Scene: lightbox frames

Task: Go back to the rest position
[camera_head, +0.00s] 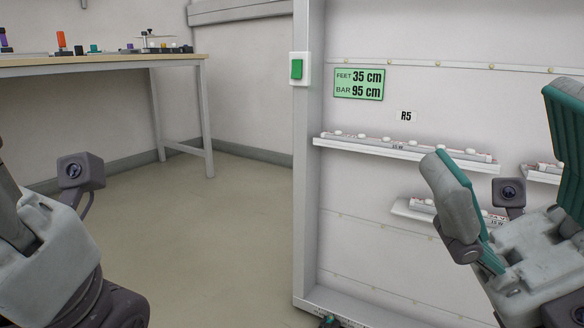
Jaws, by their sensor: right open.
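My right gripper (503,140) is at the right edge of the head view. Its two teal-lined fingers point up and stand wide apart, with nothing between them. It is in front of a white panel (345,190) and hides part of its shelves. My left arm comes in at the lower left, with a small camera block on it. The fingers of my left gripper are mostly cut off by the left edge, so its opening does not show.
Narrow shelves (400,149) on the panel carry long white boxed items. A green switch (297,69) and a green sign (359,84) are on the panel. A wooden table (100,62) with small objects stands at the back left. The floor (215,230) between is clear.

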